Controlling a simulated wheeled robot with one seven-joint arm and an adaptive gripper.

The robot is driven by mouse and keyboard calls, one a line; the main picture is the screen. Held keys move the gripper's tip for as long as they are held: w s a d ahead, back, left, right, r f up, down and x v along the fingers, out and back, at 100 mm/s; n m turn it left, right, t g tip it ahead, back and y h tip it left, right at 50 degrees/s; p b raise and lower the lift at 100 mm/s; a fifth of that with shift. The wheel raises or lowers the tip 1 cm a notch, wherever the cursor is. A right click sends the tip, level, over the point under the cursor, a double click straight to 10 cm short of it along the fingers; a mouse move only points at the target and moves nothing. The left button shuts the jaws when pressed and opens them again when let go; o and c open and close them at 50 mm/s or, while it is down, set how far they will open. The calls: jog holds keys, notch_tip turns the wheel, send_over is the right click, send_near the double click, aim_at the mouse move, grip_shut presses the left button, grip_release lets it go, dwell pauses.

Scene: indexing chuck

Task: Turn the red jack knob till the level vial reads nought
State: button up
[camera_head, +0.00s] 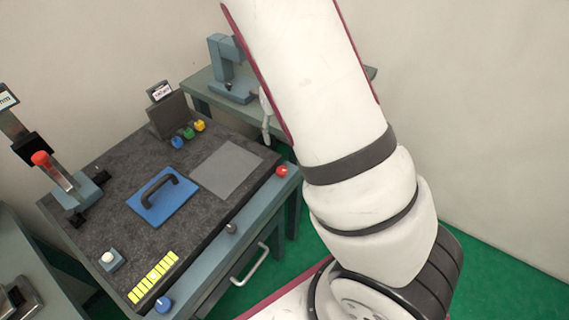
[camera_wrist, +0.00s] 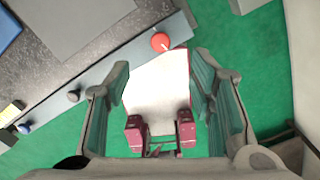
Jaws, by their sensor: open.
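A round red knob (camera_head: 282,170) sits on the front rail of the blue-grey bench, near its right corner. It also shows in the wrist view (camera_wrist: 160,41), ahead of my fingertips and roughly between them. My gripper (camera_wrist: 160,75) is open and empty, its two fingers apart, and nothing touches the knob. In the head view my arm hides most of the gripper. A second red-topped part (camera_head: 40,158) stands on a tilted fixture at the bench's left. I cannot make out a level vial or its reading.
On the dark bench top (camera_head: 110,170) are a blue plate with a black handle (camera_head: 158,196), a grey pad (camera_head: 227,169) and a yellow segmented strip (camera_head: 153,278). Green floor lies right of the bench.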

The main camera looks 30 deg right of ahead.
aim_at(282, 170)
jog(key=f, duration=0.9)
jog(key=f+b, duration=0.1)
jog(key=f, duration=0.3)
jog(key=shift+s+f, duration=0.35)
jog(key=shift+f, duration=0.05)
jog(key=shift+c, duration=0.3)
jog(key=c, duration=1.1)
jog(key=shift+m+p, duration=0.35)
jog(key=shift+m, duration=1.05)
